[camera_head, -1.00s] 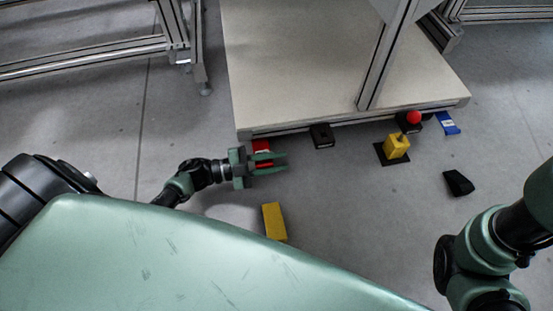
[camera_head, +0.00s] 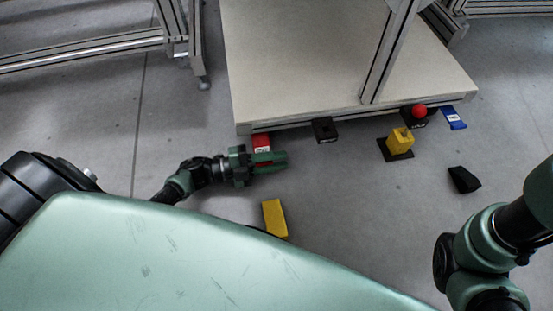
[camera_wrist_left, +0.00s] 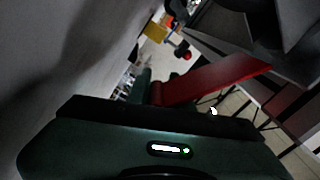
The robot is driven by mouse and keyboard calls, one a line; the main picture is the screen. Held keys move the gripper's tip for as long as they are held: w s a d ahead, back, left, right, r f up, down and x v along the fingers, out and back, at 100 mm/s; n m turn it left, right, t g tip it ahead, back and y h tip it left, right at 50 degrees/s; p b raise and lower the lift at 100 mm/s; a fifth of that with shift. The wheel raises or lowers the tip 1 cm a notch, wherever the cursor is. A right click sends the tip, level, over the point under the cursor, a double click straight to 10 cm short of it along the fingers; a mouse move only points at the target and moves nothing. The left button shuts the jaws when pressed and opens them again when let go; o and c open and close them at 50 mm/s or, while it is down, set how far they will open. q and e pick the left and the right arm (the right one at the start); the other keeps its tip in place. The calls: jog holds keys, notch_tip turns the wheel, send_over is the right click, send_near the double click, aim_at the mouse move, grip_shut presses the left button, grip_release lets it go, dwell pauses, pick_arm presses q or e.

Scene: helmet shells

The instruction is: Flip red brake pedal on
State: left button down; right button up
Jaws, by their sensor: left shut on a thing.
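The red brake pedal (camera_head: 261,142) with a white label sticks out from under the front edge of the platform in the head view. In the left wrist view the red pedal (camera_wrist_left: 215,80) slopes up to the right just ahead of the gripper. My left gripper (camera_head: 282,159) is low at the pedal, its fingers closed together on it. A bit of red shows between the fingers. The gripper hides the pedal's near part. My right arm shows at the right edge, but its gripper is out of the frame.
The platform (camera_head: 300,75) has a black pedal (camera_head: 324,129), a yellow block with a black base (camera_head: 398,143), a red knob (camera_head: 419,111) and a blue pedal (camera_head: 453,118) along its front. A yellow block (camera_head: 274,218) and a black wedge (camera_head: 463,180) lie on the floor.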

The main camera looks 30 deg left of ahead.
pick_arm(q)
jog(key=shift+w+a+f, duration=0.1)
jog(key=shift+w+a, duration=0.15)
jog(key=shift+a, duration=0.1)
jog(key=c, duration=1.2)
grip_release()
jog(key=shift+c, duration=0.2)
jog(key=shift+d, duration=0.1)
jog(key=shift+s, duration=0.1)
jog(key=p+v, duration=0.3)
jog(key=v, duration=0.3)
jog(key=shift+v, duration=0.9)
